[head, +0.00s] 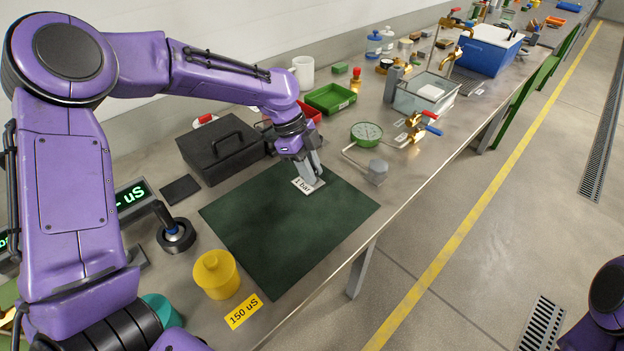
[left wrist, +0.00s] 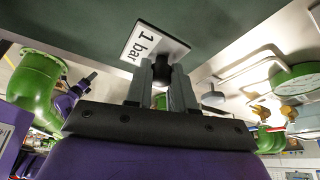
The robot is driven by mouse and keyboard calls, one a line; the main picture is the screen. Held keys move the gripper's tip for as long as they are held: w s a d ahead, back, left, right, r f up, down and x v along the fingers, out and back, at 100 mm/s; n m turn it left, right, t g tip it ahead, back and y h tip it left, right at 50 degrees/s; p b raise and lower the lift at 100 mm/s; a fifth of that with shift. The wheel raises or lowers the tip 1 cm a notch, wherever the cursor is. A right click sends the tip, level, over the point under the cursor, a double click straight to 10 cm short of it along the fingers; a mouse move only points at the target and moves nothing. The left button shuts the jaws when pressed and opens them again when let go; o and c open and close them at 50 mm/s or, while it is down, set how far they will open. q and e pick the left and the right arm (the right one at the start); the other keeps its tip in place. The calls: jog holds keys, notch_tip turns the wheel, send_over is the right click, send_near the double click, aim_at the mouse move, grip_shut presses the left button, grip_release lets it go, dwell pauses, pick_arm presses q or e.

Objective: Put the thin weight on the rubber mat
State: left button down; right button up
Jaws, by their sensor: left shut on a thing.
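The dark green rubber mat (head: 285,230) lies flat on the bench in the middle of the head view. It also fills the upper part of the left wrist view (left wrist: 85,22). My left gripper (head: 313,178) points down over the mat's far right part. A white "1 bar" label (head: 303,186) shows right at the fingertips. I cannot tell whether the piece touches the mat.
A black case (head: 222,150) stands behind the mat. A yellow jar (head: 216,274) with a "150 uS" label is near its front left. The mat's front half is clear.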

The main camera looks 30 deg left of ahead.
pick_arm(q)
jog(key=f, duration=0.1)
jog(key=w+f, duration=0.1)
jog(key=f, duration=0.1)
jog(key=f+p, duration=0.1)
jog(key=shift+w+a+f, duration=0.15)
jog(key=shift+w+f, duration=0.1)
jog(key=shift+w, duration=0.15)
jog(key=shift+f, duration=0.35)
jog(key=c, duration=1)
grip_release()
jog(key=shift+f, duration=0.15)
jog(key=shift+o, duration=0.2)
jog(key=shift+r, duration=0.3)
jog(key=b+v, duration=0.1)
jog(key=v, duration=1)
jog(key=shift+a+r, duration=0.2)
jog(key=shift+r, duration=0.15)
